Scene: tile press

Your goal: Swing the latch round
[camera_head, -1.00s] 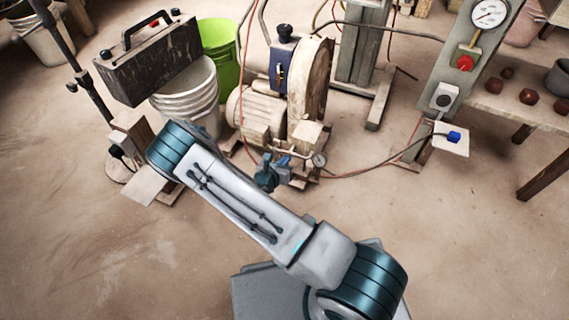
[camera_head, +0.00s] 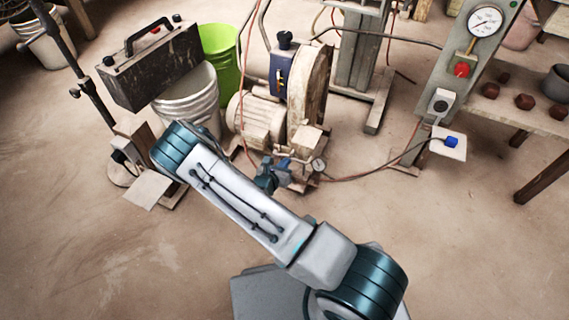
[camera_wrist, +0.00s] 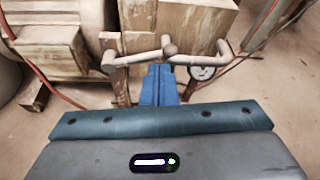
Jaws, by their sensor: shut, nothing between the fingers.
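A pale metal bar with a round knob (camera_wrist: 169,50) crosses in front of a wooden block in the wrist view. It is the likeliest latch, though I cannot be sure. My gripper (camera_wrist: 160,72) is shut and empty, its blue fingers pointing at the bar just below the knob. Whether the fingers touch the bar I cannot tell. The bar is small there and partly hidden by my gripper.
Orange hoses run along the floor on both sides. A motor (camera_head: 256,122) and a white bucket (camera_head: 190,100) stand behind my arm. The floor in front is clear.

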